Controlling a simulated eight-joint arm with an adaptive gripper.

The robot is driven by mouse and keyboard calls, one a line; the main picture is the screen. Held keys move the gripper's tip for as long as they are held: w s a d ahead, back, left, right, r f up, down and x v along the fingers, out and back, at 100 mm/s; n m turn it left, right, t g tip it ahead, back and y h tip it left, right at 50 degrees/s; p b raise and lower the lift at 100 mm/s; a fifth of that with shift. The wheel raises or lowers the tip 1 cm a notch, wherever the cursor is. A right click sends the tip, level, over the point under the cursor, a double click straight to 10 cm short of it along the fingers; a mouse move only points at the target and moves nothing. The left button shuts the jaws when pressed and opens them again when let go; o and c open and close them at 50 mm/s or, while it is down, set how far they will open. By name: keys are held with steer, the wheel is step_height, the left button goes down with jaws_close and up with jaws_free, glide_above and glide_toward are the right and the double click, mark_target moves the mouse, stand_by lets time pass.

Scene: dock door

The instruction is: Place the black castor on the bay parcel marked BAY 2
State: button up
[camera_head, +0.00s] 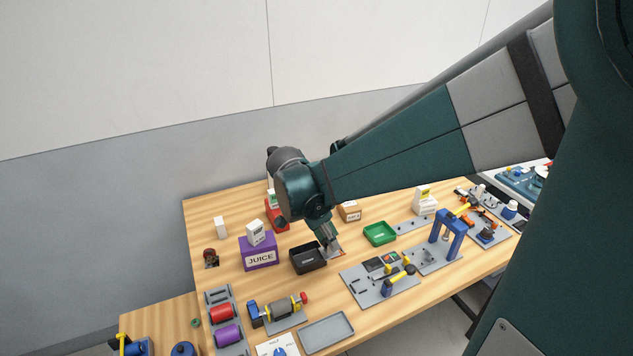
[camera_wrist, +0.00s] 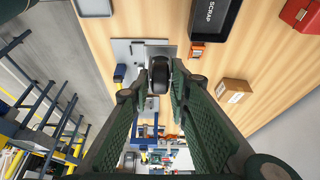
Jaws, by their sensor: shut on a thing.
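My gripper (camera_wrist: 160,82) is shut on the black castor (camera_wrist: 159,72), which shows between its fingertips in the wrist view. In the head view my gripper (camera_head: 331,247) is low over the table, at the right end of a black bin; I cannot make out the castor there. A brown parcel with a white label (camera_head: 349,211) stands behind and right of my gripper. It also shows right of the fingers in the wrist view (camera_wrist: 236,91). Its label is too small to read, and I cannot make out BAY 2 on anything.
The black bin (camera_head: 309,267), marked SCRAP in the wrist view (camera_wrist: 213,17), is beside my gripper. A purple JUICE box (camera_head: 260,251) stands left, a green tray (camera_head: 379,234) right. Grey fixture plates (camera_head: 362,290) and a grey tray (camera_head: 327,334) are in front. A small orange block (camera_wrist: 197,50) is near the fingers.

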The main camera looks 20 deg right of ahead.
steer(key=w+d+r+p, duration=0.25)
steer(key=w+d, duration=0.65)
steer(key=w, duration=0.6)
steer(key=p, duration=0.4)
glide_above(349, 209)
steer(key=w+d, duration=0.2)
steer(key=w, duration=0.1)
steer(key=f, duration=0.2)
steer(key=shift+r, duration=0.15)
steer(key=shift+f, duration=3.15)
steer(key=shift+f, duration=1.85)
steer(key=shift+f, duration=0.2)
